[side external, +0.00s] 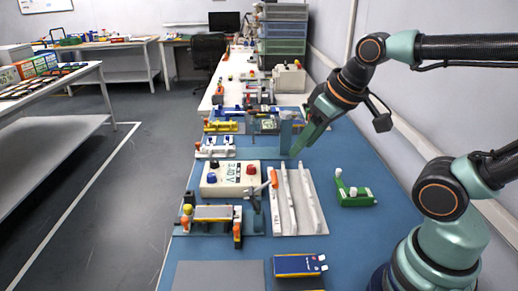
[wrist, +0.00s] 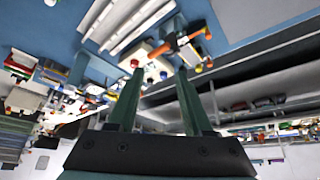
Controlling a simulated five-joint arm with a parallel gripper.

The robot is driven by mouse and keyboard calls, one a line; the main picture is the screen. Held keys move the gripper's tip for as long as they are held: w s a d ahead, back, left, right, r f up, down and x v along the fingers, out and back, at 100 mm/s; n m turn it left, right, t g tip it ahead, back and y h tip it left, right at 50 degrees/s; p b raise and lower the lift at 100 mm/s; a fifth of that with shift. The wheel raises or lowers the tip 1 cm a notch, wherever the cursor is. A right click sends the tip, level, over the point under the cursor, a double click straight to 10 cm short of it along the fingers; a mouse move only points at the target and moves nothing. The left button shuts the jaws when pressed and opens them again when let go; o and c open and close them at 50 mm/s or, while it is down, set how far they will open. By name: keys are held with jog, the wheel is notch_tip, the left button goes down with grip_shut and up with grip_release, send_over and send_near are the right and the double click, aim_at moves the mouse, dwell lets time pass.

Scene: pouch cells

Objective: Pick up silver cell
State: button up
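A flat silver-grey cell (side external: 213,212) appears to lie in a fixture (side external: 205,228) with yellow and orange end parts, at the left front of the blue bench in the side view. What looks like the same fixture shows at the top middle of the wrist view (wrist: 186,47); the cell itself is not clear there. My gripper (side external: 290,150) is above the bench, farther back and to the right of the fixture. In the wrist view its green fingers (wrist: 160,70) are apart with nothing held between them.
A cream meter box (side external: 230,178) stands behind the fixture. A white slotted rack (side external: 292,203) is to its right, with a green block (side external: 354,194) beyond. A blue cell (side external: 298,265) lies at the front. More fixtures stand farther back. Bare blue bench lies around the green block.

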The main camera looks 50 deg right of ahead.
jog(key=o, duration=0.6)
jog(key=n+g, duration=0.6)
jog(key=n, duration=0.3)
send_over(217, 212)
notch_tip(217, 212, down, 10)
notch_tip(217, 212, down, 12)
jog(key=shift+r, duration=0.15)
